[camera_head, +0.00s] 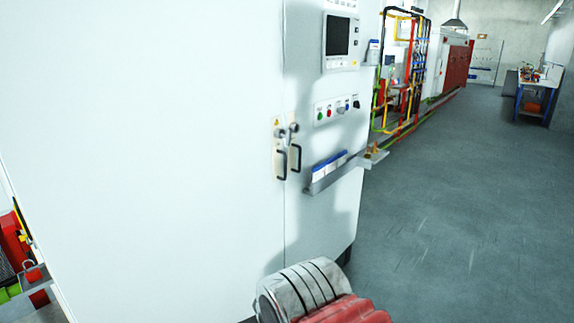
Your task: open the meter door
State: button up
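A tall white cabinet (150,130) fills the left and middle of the view. A vertical seam runs down it, and its large left panel looks closed, flush with the narrower right part. Two black handles sit side by side at the seam, a left handle (281,164) and a right handle (296,158), each on a pale plate with a round knob above. I cannot tell from any label which panel is the meter door. My gripper's fingers do not show, and nothing touches the handles.
Right of the handles are a screen (339,36), a button panel (338,108) and a protruding shelf (338,172) holding blue-and-white items. Coloured pipes (402,70) stand behind. Grey floor (460,210) is open at right. Red and green equipment (22,255) stands at lower left.

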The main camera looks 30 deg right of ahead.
aim_at(141, 157)
jog(key=z, duration=0.05)
jog(key=i, duration=1)
jog(key=u, duration=0.05)
